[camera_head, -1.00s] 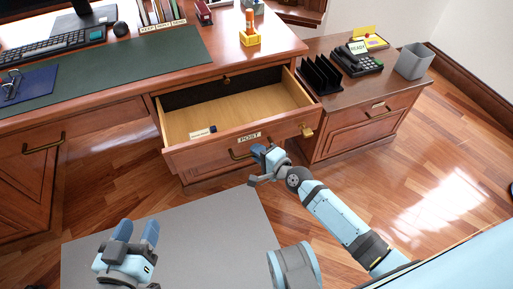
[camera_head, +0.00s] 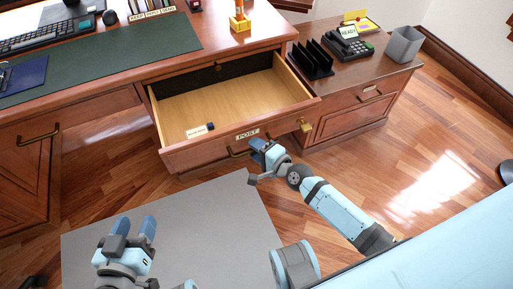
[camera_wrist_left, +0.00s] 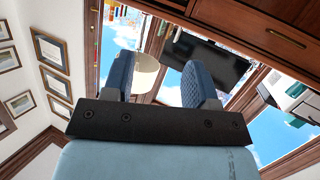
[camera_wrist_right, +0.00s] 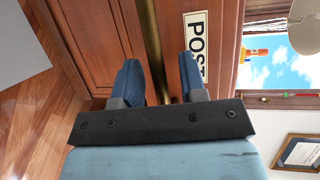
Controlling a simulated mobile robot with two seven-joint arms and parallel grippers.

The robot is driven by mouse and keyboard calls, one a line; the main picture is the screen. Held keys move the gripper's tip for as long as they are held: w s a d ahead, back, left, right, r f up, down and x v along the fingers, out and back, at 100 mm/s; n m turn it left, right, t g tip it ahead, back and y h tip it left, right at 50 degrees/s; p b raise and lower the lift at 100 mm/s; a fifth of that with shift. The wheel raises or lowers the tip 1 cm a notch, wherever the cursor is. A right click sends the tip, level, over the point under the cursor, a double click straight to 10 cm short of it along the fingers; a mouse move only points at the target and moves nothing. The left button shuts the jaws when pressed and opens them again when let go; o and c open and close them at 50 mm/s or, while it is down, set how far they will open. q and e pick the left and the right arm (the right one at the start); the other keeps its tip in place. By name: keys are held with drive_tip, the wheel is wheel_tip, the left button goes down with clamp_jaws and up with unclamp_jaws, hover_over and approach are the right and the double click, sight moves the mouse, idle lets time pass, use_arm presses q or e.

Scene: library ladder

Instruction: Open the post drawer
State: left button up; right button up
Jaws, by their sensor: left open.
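The post drawer (camera_head: 190,149) is pulled out of the desk, with its pale wooden inside showing. Its front bears a POST label (camera_head: 247,134), which also shows in the right wrist view (camera_wrist_right: 196,48). My right gripper (camera_head: 257,147) is at the brass handle (camera_head: 237,153) below the label. In the right wrist view the handle bar (camera_wrist_right: 150,40) runs between its two blue fingers, which stand closer together than those of my left gripper; finger contact is partly hidden. My left gripper (camera_head: 135,228) is open and empty, over the grey mat, away from the drawer.
A side cabinet (camera_head: 350,115) with a telephone (camera_head: 350,46) stands at right. The grey mat (camera_head: 210,220) before the desk is clear.

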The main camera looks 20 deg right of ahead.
use_arm(q)
drive_tip(key=shift+r, duration=0.1)
use_arm(e)
drive_tip(key=shift+s+d, duration=0.1)
drive_tip(key=shift+s, duration=0.1)
use_arm(q)
drive_tip(key=f, duration=0.1)
drive_tip(key=s+a+f+g+p, duration=0.1)
drive_tip(key=f, duration=0.1)
drive_tip(key=shift+s+a+g+y, duration=0.2)
drive_tip(key=shift+g+y, duration=0.1)
drive_tip(key=shift+y, duration=0.1)
use_arm(e)
drive_tip(key=v, duration=1.3)
drive_tip(key=shift+r, duration=0.2)
use_arm(q)
drive_tip(key=shift+w+r, duration=0.1)
drive_tip(key=shift+w, duration=0.05)
use_arm(e)
drive_tip(key=shift+s, duration=0.15)
